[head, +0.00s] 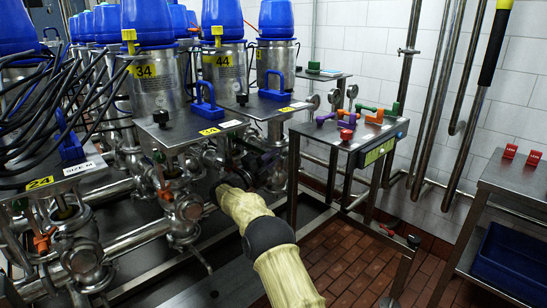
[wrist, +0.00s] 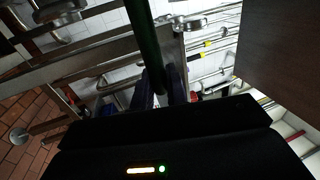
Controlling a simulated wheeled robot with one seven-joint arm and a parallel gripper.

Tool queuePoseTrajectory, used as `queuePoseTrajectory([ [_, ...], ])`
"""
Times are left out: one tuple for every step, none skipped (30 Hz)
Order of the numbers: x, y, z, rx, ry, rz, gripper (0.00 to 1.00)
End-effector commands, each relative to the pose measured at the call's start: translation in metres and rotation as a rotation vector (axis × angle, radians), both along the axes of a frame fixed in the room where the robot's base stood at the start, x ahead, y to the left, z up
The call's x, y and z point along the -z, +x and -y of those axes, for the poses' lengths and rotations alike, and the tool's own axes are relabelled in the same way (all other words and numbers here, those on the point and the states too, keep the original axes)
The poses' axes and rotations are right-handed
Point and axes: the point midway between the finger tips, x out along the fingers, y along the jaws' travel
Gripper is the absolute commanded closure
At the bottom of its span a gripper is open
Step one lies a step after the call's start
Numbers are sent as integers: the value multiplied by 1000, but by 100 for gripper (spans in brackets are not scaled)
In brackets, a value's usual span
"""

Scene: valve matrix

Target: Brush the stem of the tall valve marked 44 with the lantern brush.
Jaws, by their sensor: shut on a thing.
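The tall valve marked 44 (head: 222,66) has a steel body, a blue cap and a yellow 44 label; it stands behind the valve marked 34. I cannot make out its stem below the steel plates. My gripper (head: 258,160) is dark and low in the head view, beside the pipework under the plate edge, its fingertips unclear there. In the wrist view my gripper (wrist: 163,88) is shut on a dark green rod (wrist: 145,40), which looks like the lantern brush's handle. The brush's bristles are not visible, and I cannot tell whether it touches anything.
A steel stand (head: 345,138) to the right holds several coloured handled tools. The valve marked 34 (head: 147,75) and black cables (head: 55,95) crowd the left. A bench (head: 510,180) with red items stands far right. Brick floor (head: 345,260) is open between.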

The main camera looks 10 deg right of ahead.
Motion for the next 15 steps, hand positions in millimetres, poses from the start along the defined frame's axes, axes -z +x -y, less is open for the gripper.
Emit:
queuePoseTrajectory([
  [-1, 2, -1, 0, 1, 1, 100],
  [-1, 3, -2, -1, 1, 2, 100],
  [0, 4, -3, 0, 1, 1, 100],
  [0, 5, -4, 0, 1, 1, 100],
  [0, 5, -4, 0, 1, 1, 100],
  [1, 6, -5, 0, 1, 1, 100],
  [1, 6, -5, 0, 0, 0, 100],
  [1, 7, -5, 1, 0, 0, 100],
  [2, 7, -5, 1, 0, 0, 100],
  [2, 7, -5, 0, 0, 0, 100],
  [2, 7, -5, 0, 0, 0, 100],
  [2, 7, -5, 0, 0, 0, 100],
  [2, 7, -5, 0, 0, 0, 100],
  [2, 7, -5, 0, 0, 0, 100],
  [2, 7, -5, 0, 1, 1, 100],
])
